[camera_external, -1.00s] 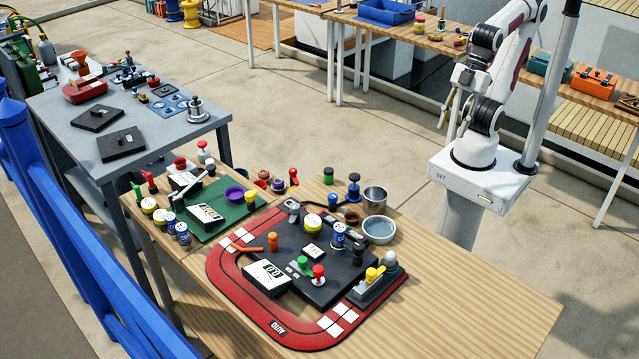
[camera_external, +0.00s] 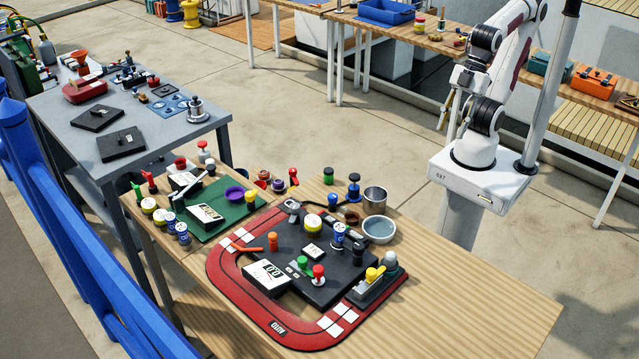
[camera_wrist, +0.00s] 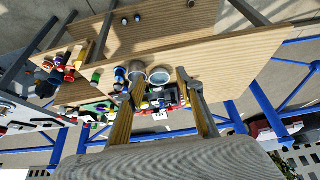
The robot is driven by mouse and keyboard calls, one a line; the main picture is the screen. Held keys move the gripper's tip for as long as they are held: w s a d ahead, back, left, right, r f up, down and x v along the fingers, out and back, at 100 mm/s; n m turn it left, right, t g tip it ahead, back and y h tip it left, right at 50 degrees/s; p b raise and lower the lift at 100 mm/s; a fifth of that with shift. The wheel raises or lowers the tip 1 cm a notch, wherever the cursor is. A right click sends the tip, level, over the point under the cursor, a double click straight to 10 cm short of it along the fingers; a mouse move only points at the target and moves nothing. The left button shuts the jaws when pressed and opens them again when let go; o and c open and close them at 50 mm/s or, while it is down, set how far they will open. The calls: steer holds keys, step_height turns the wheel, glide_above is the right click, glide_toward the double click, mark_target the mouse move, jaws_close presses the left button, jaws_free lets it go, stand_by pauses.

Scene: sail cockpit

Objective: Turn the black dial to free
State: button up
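I cannot make out for certain which part is the black dial, and no "free" mark is readable. On the grey table at the left, two flat black plates carry small dark knobs: the farther plate (camera_external: 97,118) and the nearer plate (camera_external: 121,144). A black panel (camera_external: 290,238) with several coloured knobs lies inside a red tray (camera_external: 225,268) on the wooden table. My gripper (camera_external: 449,108) hangs folded by my arm, away from and right of both tables. In the wrist view my gripper (camera_wrist: 158,88) has its two tan fingers wide apart, with nothing between them.
A metal cup (camera_external: 375,196) and a bowl (camera_external: 379,230) stand behind the red tray. A green mat (camera_external: 225,228) with parts lies left of it. A blue railing (camera_external: 60,215) runs along the left. The wooden table's right part (camera_external: 470,300) is bare.

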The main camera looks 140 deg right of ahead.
steer(key=f, duration=0.1)
steer(key=n+g+y, duration=0.1)
steer(key=n+y, duration=0.1)
steer(key=n, duration=0.2)
glide_toward(359, 245)
steer(key=shift+w+a+f, duration=0.2)
steer(key=shift+w+f, duration=0.05)
steer(key=shift+w, duration=0.05)
steer(key=shift+f+n, duration=0.15)
steer(key=shift+n, duration=0.15)
stand_by(0.5)
steer(key=shift+x, duration=3.8)
jaws_close()
